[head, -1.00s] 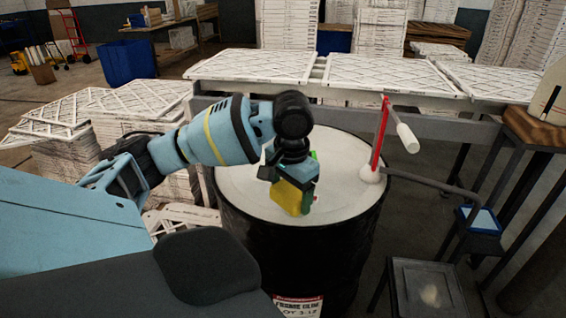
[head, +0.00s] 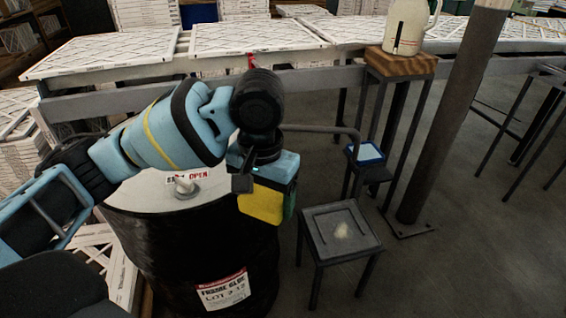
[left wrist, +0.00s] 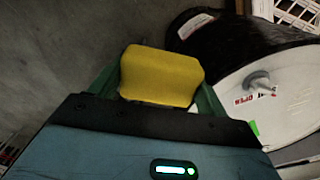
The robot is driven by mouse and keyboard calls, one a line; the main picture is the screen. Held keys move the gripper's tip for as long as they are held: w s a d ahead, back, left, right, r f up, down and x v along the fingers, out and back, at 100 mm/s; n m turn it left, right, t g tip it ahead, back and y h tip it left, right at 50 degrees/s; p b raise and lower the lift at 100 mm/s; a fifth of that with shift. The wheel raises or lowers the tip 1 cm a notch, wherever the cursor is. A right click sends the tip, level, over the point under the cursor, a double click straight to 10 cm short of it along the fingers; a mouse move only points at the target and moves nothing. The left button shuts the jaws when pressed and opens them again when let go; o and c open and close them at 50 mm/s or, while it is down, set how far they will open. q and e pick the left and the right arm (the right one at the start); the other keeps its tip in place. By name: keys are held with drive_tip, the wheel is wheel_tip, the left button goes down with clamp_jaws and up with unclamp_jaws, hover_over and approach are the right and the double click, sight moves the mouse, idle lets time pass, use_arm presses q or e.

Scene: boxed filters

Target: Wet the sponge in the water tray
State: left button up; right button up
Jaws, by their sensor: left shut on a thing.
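The yellow sponge (head: 260,206) is held between the green fingers of my left gripper (head: 267,198), which is shut on it. The sponge also shows in the left wrist view (left wrist: 161,76), sticking out between the fingers. In the head view it hangs in the air at the right edge of the black drum. The water tray (head: 366,162) is a small blue-rimmed tray with pale blue inside, on a dark stand to the right of and beyond the gripper. The sponge and tray are apart. My right gripper is not in view.
A black drum (head: 190,255) with a white lid stands below and left of my gripper. A grey stool (head: 341,215) with a pale patch stands in front of the tray. A pipe-like arm (head: 318,129) runs near the tray. A jug (head: 408,28) and a post (head: 450,120) are at right.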

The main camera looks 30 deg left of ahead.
use_arm(q)
wheel_tip(320, 180, down, 12)
drive_tip(key=b, duration=0.7)
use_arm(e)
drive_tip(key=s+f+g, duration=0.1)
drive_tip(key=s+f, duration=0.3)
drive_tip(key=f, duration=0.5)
use_arm(q)
drive_tip(key=s+f+p, duration=0.2)
drive_tip(key=s+p, duration=1)
drive_tip(key=p, duration=0.3)
drive_tip(key=shift+s+f, duration=0.2)
drive_tip(key=shift+s, duration=0.05)
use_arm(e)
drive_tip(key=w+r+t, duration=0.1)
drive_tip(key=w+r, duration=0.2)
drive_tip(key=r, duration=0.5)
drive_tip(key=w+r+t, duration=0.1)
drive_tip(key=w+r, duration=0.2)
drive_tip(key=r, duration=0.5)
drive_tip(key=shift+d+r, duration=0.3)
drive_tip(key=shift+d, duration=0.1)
use_arm(q)
drive_tip(key=shift+w+d, duration=0.1)
drive_tip(key=shift+d, duration=0.05)
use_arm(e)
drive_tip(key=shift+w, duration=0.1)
